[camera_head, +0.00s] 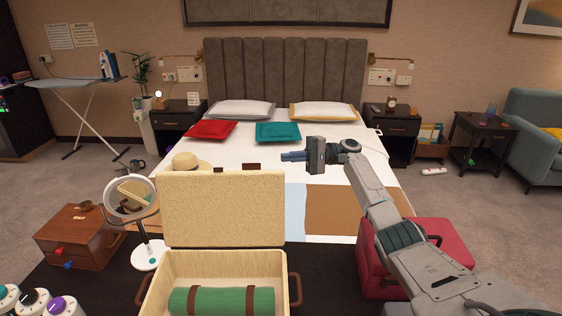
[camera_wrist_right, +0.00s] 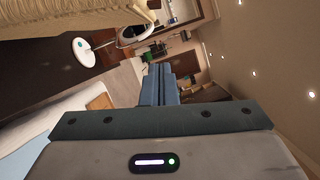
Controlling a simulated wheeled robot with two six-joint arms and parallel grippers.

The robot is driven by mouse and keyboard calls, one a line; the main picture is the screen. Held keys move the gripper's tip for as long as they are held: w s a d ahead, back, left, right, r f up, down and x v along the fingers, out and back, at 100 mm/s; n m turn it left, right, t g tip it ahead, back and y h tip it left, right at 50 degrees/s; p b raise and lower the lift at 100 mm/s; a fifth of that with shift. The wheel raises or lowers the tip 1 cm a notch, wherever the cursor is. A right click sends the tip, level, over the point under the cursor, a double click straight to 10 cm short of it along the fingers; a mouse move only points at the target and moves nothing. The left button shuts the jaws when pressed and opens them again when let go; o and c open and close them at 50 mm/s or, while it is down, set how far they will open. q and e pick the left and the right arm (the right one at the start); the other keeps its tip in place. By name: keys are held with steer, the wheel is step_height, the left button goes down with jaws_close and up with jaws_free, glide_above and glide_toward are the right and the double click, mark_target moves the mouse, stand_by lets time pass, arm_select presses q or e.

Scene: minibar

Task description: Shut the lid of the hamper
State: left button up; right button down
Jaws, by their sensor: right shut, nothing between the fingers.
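The hamper (camera_head: 160,262) stands at the bottom middle of the head view, with a dark handle on each side. Its cream lid (camera_head: 223,208) is open and stands about upright at the back edge. A green roll with two brown straps (camera_head: 221,300) lies inside. My right gripper (camera_head: 283,156) is above the bed, behind and to the right of the lid, apart from it. Its blue fingers are shut and empty, pointing left. In the right wrist view the fingers (camera_wrist_right: 158,85) are together, and the lid (camera_wrist_right: 70,25) shows at upper left. My left gripper is not in view.
A round mirror on a white base (camera_head: 149,254) stands left of the hamper, near a wooden box (camera_head: 80,237). A red case (camera_head: 440,240) is to the right, partly behind my right arm. A straw hat (camera_head: 190,162) is just behind the lid.

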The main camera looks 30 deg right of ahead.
arm_select(q)
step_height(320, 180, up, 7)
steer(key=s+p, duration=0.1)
steer(key=p, duration=0.6)
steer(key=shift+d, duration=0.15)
arm_select(e)
steer(key=a+r, duration=0.1)
steer(key=a, duration=0.9)
steer(key=shift+s+r, duration=0.3)
steer(key=shift+s, duration=0.05)
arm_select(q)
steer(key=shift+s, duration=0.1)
arm_select(e)
steer(key=shift+a, duration=0.1)
